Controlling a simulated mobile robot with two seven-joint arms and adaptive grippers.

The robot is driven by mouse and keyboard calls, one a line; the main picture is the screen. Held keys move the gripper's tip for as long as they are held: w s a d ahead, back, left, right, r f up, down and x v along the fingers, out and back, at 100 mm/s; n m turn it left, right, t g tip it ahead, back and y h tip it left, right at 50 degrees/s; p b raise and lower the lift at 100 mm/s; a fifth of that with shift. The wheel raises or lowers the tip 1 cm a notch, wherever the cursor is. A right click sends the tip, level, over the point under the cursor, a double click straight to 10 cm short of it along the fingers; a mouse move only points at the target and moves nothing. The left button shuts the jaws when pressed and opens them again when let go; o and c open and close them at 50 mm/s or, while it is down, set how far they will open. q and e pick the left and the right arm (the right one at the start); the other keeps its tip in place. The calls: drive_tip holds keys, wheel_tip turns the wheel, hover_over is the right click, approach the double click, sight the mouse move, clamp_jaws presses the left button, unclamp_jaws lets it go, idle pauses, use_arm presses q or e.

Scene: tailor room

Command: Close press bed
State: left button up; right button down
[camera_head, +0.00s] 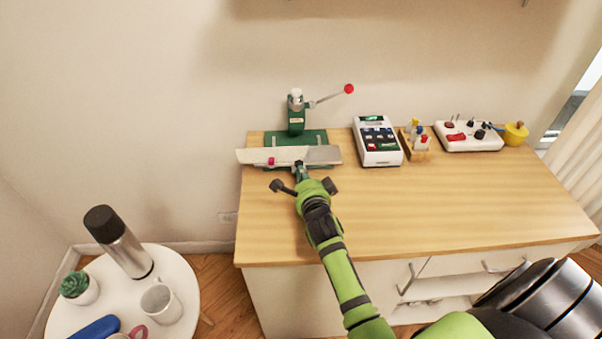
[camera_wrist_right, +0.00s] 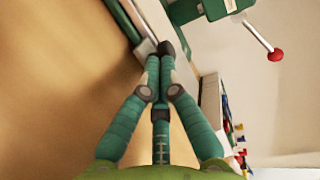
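The press (camera_head: 296,117) stands at the back left of the wooden table, with a green body and a lever ending in a red knob. Its lever also shows in the wrist view (camera_wrist_right: 258,36). The press bed (camera_head: 262,155) is a pale, flat plate lying across the front of the green base (camera_head: 313,138), with a small red knob on its front edge. My right gripper (camera_head: 300,167) is at the bed's front edge. In the wrist view its fingers (camera_wrist_right: 160,62) converge with tips together, beside the bed's edge; contact is unclear. My left gripper is not in view.
Right of the press on the table (camera_head: 420,210) stand a keypad device (camera_head: 378,141), a small rack (camera_head: 415,146), a white tray (camera_head: 468,136) and a yellow pot (camera_head: 516,133). The table's front is clear. A round side table (camera_head: 185,280) holds a flask (camera_head: 125,245) and cup.

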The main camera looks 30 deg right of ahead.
sight(301, 160)
drive_tip(key=shift+s, duration=0.1)
drive_tip(key=b+x, duration=0.1)
drive_tip(key=x, duration=0.1)
drive_tip(key=b+x, duration=0.1)
drive_tip(key=x, duration=0.1)
drive_tip(key=d+r+b+x, duration=0.1)
drive_tip(key=x, duration=0.1)
drive_tip(key=shift+w, duration=0.3)
drive_tip(key=shift+w+d, duration=0.15)
drive_tip(key=shift+w, duration=0.1)
drive_tip(key=shift+r, duration=0.2)
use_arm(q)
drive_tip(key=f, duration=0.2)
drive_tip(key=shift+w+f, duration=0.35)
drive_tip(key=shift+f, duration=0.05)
